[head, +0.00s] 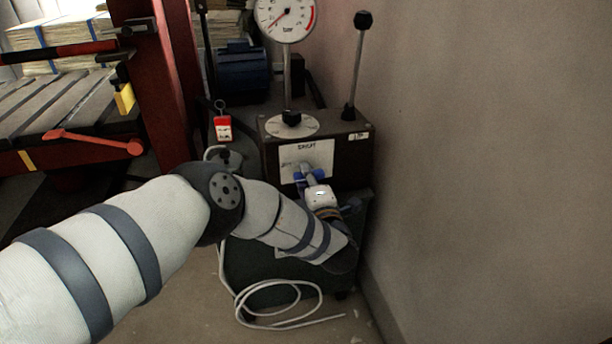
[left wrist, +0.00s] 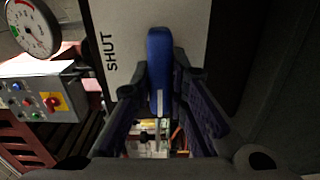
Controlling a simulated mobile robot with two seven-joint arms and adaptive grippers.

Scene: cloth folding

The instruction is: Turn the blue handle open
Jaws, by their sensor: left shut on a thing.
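The blue handle (left wrist: 159,55) sits on a white plate (left wrist: 112,45) marked SHUT, and its blue ends also show in the head view (head: 299,177). The plate is on the front of a dark box (head: 270,150) with a gauge on top. My left gripper (head: 308,172) reaches the handle from the front. In the left wrist view its two fingers (left wrist: 160,88) lie on either side of the handle, shut on it. In the head view my gripper hides the handle's middle. My right gripper is in neither view.
A black-knobbed lever (head: 356,70) and a round gauge (head: 287,18) stand up from the box. A bare wall (head: 490,170) is close on the right. A red frame (head: 172,80) stands at the left. A white hose (head: 280,308) lies coiled on the floor.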

